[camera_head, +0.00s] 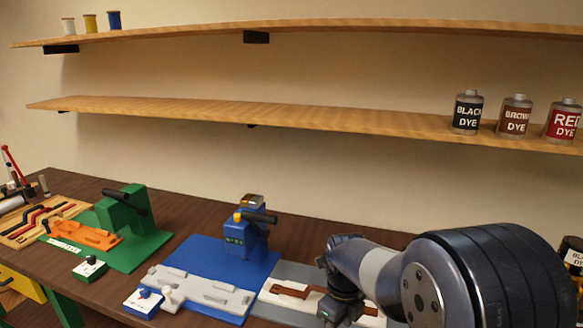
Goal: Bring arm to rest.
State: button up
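My arm comes in from the lower right of the head view and reaches over the right part of the workbench (110,278). My gripper (338,318) is at the bottom edge, low in front of a light grey station with a brown piece (288,289) on a white plate. Its fingers are cut off or hidden, so I cannot tell whether it is open or shut. I see nothing clearly held.
A blue station (196,262) stands left of my arm, and a green press (122,225) with an orange fixture is farther left. Tools lie at the far left. Dye bottles (514,116) stand on the lower shelf (230,112). Another bottle (573,255) is behind my arm.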

notch_tip(320, 180, down, 2)
jog(key=shift+f, duration=0.1)
jog(key=shift+f+n, duration=0.1)
jog(key=shift+n, duration=0.2)
jog(key=shift+s+a+n, duration=0.1)
jog(key=shift+s+n, duration=0.25)
jog(key=shift+n, duration=0.5)
jog(key=shift+s+n, duration=0.3)
jog(key=shift+n, duration=0.55)
jog(key=shift+s, duration=0.1)
